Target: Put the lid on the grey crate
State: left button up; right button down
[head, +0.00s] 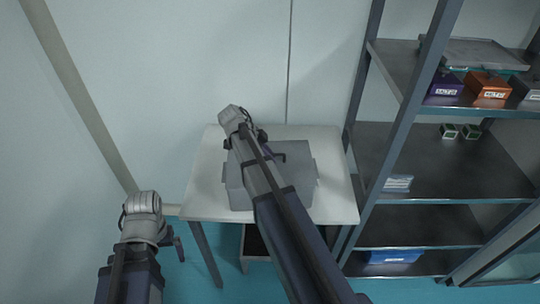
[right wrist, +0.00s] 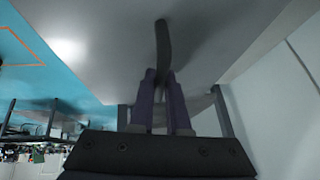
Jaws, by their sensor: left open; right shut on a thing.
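The grey crate (head: 237,195) stands on the white table, partly hidden behind my right arm. A flat grey lid (head: 290,176) shows over the crate's top; I cannot tell whether it rests on the rim or is just above it. My right gripper (head: 274,156) is over the far part of the lid. In the right wrist view its purple fingers (right wrist: 160,95) are shut on a dark handle (right wrist: 162,40), with the broad grey lid surface (right wrist: 110,45) beyond. My left gripper (head: 177,240) is open and empty, low at the left, away from the table.
The white table (head: 340,205) has bare margins around the crate. A metal shelf rack (head: 400,150) stands close on the right, with a grey tray (head: 485,53), labelled boxes including an orange one (head: 488,86), and a blue bin (head: 397,256). A wall is behind the table.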

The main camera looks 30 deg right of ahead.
jog(key=shift+f, duration=0.25)
dwell(0.4)
jog(key=c, duration=0.8)
grip_release()
jog(key=shift+r, duration=0.1)
jog(key=p+v, duration=0.6)
jog(key=v, duration=0.1)
jog(key=shift+a+r, duration=0.25)
jog(key=shift+r, duration=0.1)
jog(key=shift+f, duration=0.1)
